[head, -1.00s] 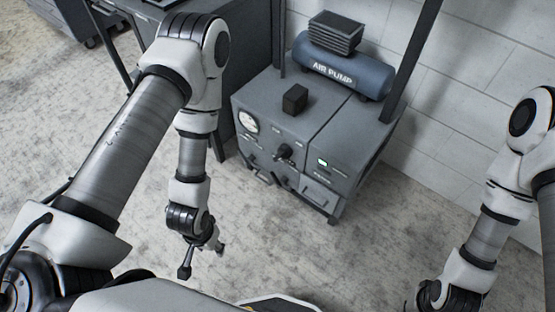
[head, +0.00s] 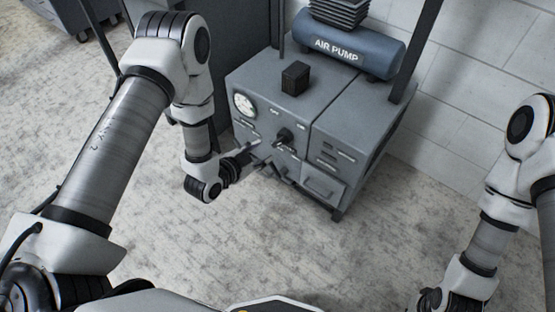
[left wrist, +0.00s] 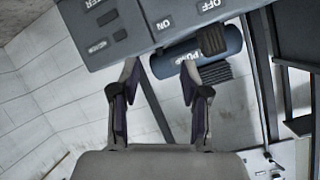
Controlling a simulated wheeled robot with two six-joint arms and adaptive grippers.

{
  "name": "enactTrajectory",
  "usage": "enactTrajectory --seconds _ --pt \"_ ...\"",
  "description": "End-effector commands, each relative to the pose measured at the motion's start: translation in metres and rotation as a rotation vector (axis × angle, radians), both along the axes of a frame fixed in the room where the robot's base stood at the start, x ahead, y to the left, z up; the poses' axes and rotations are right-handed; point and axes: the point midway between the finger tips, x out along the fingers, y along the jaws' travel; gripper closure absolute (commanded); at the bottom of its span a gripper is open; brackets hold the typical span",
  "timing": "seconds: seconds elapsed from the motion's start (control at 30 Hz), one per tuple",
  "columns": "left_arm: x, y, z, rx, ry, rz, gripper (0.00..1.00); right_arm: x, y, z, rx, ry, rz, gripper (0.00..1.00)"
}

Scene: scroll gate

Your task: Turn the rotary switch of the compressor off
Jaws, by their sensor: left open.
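The compressor (head: 262,105) is a grey cabinet with a round gauge on its front. Its black rotary switch (head: 284,135) sits on the front panel, right of the gauge; its exact setting is too small to tell. My left gripper (head: 258,160) is open and empty, in front of the panel, just left of and below the switch. In the left wrist view the open fingers (left wrist: 159,84) show below the panel's "ON" and "OFF" labels (left wrist: 187,14); the switch is not visible there. My right gripper (head: 440,299) is at the bottom right, its fingers unclear.
A blue air pump tank (head: 345,52) and a black block (head: 295,78) sit on the cabinet. Dark posts rise beside it. A white block wall (head: 480,75) stands behind. The floor (head: 300,240) in front is clear.

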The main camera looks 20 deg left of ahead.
Motion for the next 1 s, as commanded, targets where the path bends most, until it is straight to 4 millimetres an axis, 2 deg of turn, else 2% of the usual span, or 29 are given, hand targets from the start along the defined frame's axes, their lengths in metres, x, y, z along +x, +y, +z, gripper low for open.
enactTrajectory --seconds 0.03,0.2,0.3,0.4,0.53,0.73,1.0 --pt "0.017 0.001 -0.038 0.004 -0.082 -0.016 0.54 0.0 0.0 -0.054 0.0 0.0 0.0 1.0" --pt "0.061 0.007 -0.077 0.005 -0.328 -0.058 0.54 0.0 0.0 -0.145 0.0 0.001 0.0 1.0" --pt "0.077 0.013 -0.108 -0.003 -0.406 -0.063 0.54 0.0 0.0 -0.197 0.0 0.0 0.0 1.0" --pt "0.088 0.021 -0.138 -0.001 -0.443 -0.053 0.54 0.0 0.0 -0.24 0.0 0.001 0.0 1.0" --pt "0.091 0.026 -0.16 -0.002 -0.455 -0.041 0.54 0.0 0.0 -0.269 0.0 0.001 0.0 1.0" --pt "0.1 0.023 -0.158 -0.002 -0.46 -0.043 0.54 0.0 0.0 -0.273 0.0 -0.001 0.0 1.0" --pt "0.147 0.005 -0.16 -0.001 -0.459 -0.042 0.54 0.0 0.0 -0.297 0.0 0.0 0.0 1.0"
